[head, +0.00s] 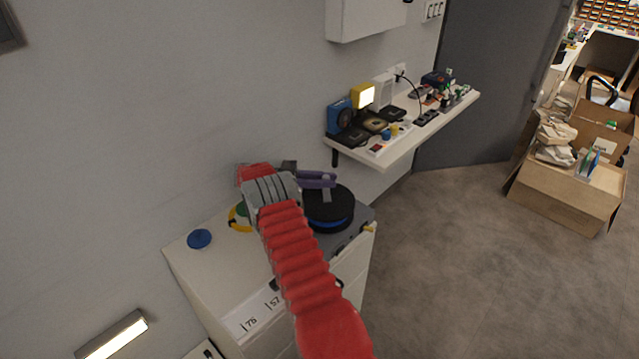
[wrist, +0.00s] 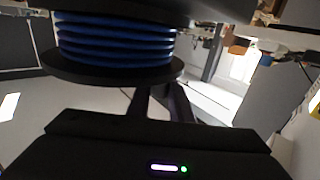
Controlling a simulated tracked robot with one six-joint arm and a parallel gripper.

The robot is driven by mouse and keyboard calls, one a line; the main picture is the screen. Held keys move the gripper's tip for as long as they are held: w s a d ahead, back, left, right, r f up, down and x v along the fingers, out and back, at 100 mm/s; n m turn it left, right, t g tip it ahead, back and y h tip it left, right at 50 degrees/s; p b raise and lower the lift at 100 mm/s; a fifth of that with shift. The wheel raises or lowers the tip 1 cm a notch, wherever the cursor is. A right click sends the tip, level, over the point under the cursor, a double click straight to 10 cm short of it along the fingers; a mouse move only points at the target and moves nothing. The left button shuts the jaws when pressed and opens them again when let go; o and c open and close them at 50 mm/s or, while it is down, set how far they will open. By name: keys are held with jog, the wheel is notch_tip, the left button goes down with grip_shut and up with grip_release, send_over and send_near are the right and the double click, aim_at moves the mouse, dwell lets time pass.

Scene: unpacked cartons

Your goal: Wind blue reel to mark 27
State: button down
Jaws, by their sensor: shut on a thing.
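The blue reel (head: 341,222) sits on the right part of a white cabinet top. It has a black top flange and blue windings below. In the wrist view the blue reel (wrist: 115,45) fills the upper left. A short grey crank (head: 326,195) lies on its top. My gripper (head: 332,179) reaches over the reel with purple fingers, at the crank's far end. In the wrist view the fingers of my gripper (wrist: 163,92) run up behind the flange, so their tips are hidden. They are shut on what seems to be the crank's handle. No mark 27 is readable.
A blue disc (head: 199,239) and a yellow ring (head: 236,221) lie left on the cabinet top (head: 205,270). Number cards (head: 252,317) lie along its front edge. A crowded wall shelf (head: 385,158) is behind to the right. Cartons (head: 567,195) stand on the floor further right.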

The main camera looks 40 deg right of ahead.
dwell(0.5)
jog(key=c, duration=1.6)
grip_release()
jog(key=shift+r, duration=0.1)
notch_tip(320, 180, up, 10)
jog(key=shift+f, duration=0.15)
jog(key=shift+c, duration=0.4)
